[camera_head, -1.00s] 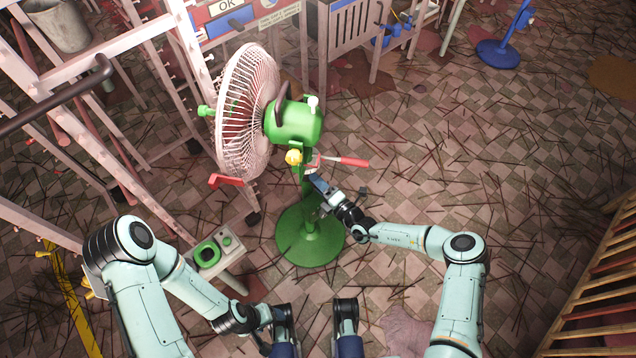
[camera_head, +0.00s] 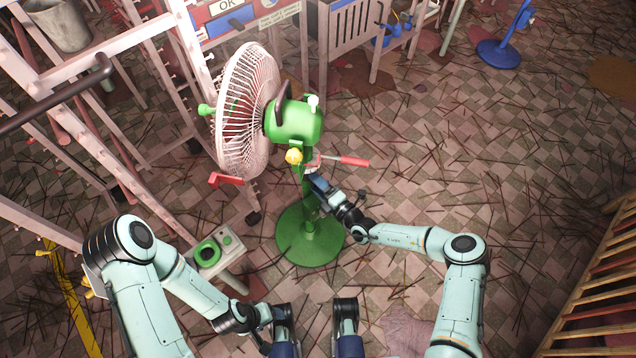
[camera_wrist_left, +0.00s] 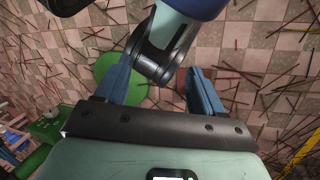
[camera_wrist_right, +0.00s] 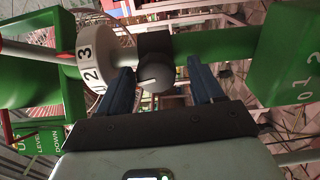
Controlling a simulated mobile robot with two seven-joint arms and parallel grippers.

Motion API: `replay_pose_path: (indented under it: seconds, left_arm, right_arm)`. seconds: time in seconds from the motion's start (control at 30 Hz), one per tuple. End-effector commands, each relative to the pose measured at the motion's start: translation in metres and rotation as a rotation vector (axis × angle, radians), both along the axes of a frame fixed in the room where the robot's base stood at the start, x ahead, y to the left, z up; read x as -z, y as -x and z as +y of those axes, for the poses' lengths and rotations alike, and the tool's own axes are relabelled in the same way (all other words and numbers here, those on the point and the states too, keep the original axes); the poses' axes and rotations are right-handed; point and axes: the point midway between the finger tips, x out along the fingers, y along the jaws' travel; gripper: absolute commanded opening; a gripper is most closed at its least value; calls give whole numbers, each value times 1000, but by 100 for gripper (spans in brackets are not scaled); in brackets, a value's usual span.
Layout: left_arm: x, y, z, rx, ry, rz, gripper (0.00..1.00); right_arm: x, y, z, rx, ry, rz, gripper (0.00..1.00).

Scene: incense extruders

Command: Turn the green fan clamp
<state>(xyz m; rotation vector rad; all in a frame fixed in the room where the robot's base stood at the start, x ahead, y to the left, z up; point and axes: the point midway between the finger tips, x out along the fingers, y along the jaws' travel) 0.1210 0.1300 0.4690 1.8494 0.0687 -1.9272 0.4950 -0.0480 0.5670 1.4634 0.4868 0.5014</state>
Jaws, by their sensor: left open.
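The green fan (camera_head: 292,122) stands on a round green base (camera_head: 310,240), its white cage facing left. In the right wrist view, a dark clamp collar with a round grey knob (camera_wrist_right: 155,76) sits on the green pole (camera_wrist_right: 215,43), beside a white ring numbered 1, 2, 3 (camera_wrist_right: 98,55). My right gripper (camera_head: 318,184) is at the pole below the fan head. Its blue fingers are apart, one on each side of the knob; firm contact is not visible. My left gripper (camera_wrist_left: 157,72) is open and holds nothing, low near my body.
A red-handled lever (camera_head: 352,161) sticks out right of the pole, just above my right gripper. A pale stand with a green ring (camera_head: 207,253) is left of the base. Pink metal frames crowd the left. The tiled floor at right is mostly open, strewn with thin sticks.

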Motion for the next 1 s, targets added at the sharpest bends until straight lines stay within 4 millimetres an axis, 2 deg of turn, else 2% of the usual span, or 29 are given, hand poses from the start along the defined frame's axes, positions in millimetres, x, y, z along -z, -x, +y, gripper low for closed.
replay_pose_path:
  seconds: [0.2,0.33,0.8,1.0]
  left_arm:
    - [-1,0,0,0,0,1,68]
    - [-5,4,-2,4,6,11,68]
    - [-22,17,-6,17,18,49,68]
    - [-23,18,-6,18,18,52,68]
  right_arm:
    - [-2,-1,-2,5,-1,-5,66]
    - [-3,8,-10,6,-1,-5,66]
    - [-3,87,-66,5,-1,-1,66]
    - [-2,105,-78,3,0,-2,66]
